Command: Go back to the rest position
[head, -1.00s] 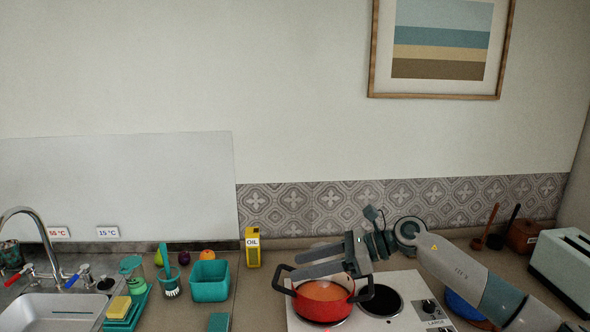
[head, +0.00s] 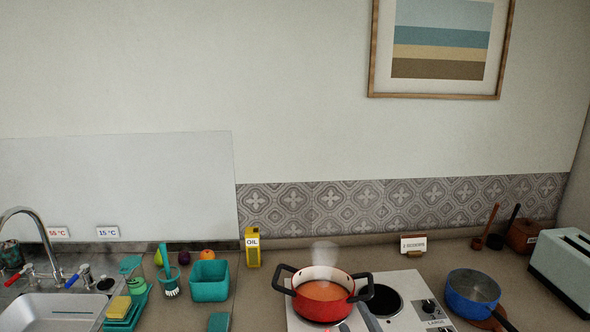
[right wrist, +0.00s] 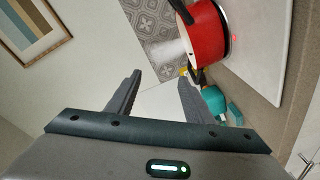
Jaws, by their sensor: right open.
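My right gripper (head: 364,321) shows only as grey tips at the bottom edge of the head view, in front of the red pot (head: 322,294). In the right wrist view, the right gripper (right wrist: 158,92) has its two fingers apart with nothing between them. The red pot (right wrist: 205,42) lies beyond the fingers there, apart from them. The pot holds orange contents, and steam rises above it. My left gripper is in neither view.
The pot stands on the left plate of the white hob (head: 405,290); the right plate (head: 381,300) is bare. A blue pan (head: 473,294), small sign (head: 413,244) and toaster (head: 565,265) stand right. A teal bin (head: 210,281), oil carton (head: 253,248) and sink (head: 50,313) are left.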

